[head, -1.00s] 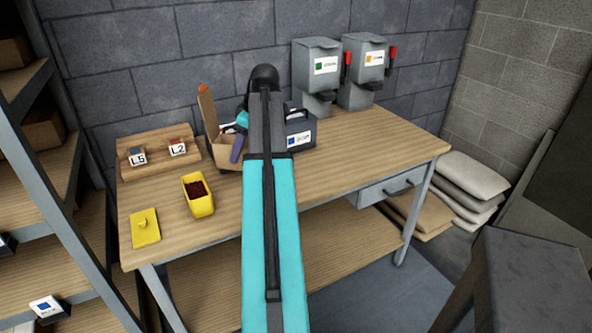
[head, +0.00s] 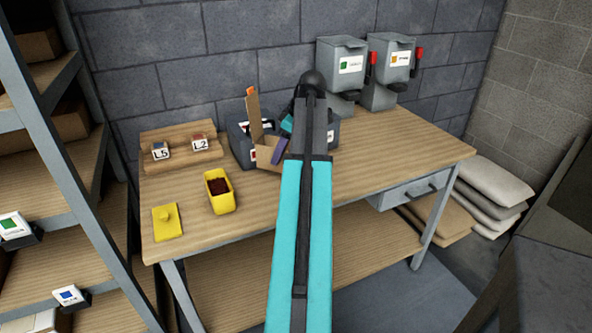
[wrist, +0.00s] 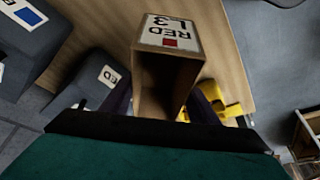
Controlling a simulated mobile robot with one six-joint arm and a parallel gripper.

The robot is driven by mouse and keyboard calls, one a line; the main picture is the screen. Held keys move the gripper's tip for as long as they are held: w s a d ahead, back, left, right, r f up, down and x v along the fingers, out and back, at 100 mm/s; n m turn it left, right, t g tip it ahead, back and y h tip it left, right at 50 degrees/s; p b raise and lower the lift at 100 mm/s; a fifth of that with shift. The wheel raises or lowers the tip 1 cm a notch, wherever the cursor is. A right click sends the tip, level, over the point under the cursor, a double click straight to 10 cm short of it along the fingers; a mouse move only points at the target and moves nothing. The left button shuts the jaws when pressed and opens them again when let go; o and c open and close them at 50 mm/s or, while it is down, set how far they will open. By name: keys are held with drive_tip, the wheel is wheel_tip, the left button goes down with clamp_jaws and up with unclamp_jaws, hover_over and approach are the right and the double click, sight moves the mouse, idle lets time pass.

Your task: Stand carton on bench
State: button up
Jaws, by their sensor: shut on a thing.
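In the wrist view the carton (wrist: 168,88) shows an open top and a white label reading RED L3. My gripper (head: 284,148) is shut on it, and in the wrist view a dark finger of my gripper (wrist: 162,105) lies on each side of the carton. My own arm hides part of the right side in the head view. I cannot tell whether the carton's base touches the bench.
A dark grey bin (head: 238,145) stands close behind the carton. A yellow tub (head: 219,203) with dark red contents and a yellow lid (head: 167,228) lie front left. A wooden rack (head: 180,165) with L5 and L2 tags is at left. Two grey dispensers (head: 342,85) stand at the back.

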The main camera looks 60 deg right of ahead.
sight(282, 163)
drive_tip(key=shift+f+p, duration=0.35)
drive_tip(key=shift+f, duration=2.05)
drive_tip(key=shift+f+p, duration=0.35)
drive_tip(key=shift+f, duration=1.5)
drive_tip(key=shift+f, duration=0.15)
drive_tip(key=o, duration=1.6)
drive_tip(key=shift+c, duration=0.2)
drive_tip(key=shift+b+v, duration=0.9)
drive_tip(key=shift+v, duration=5.25)
drive_tip(key=shift+w, duration=0.1)
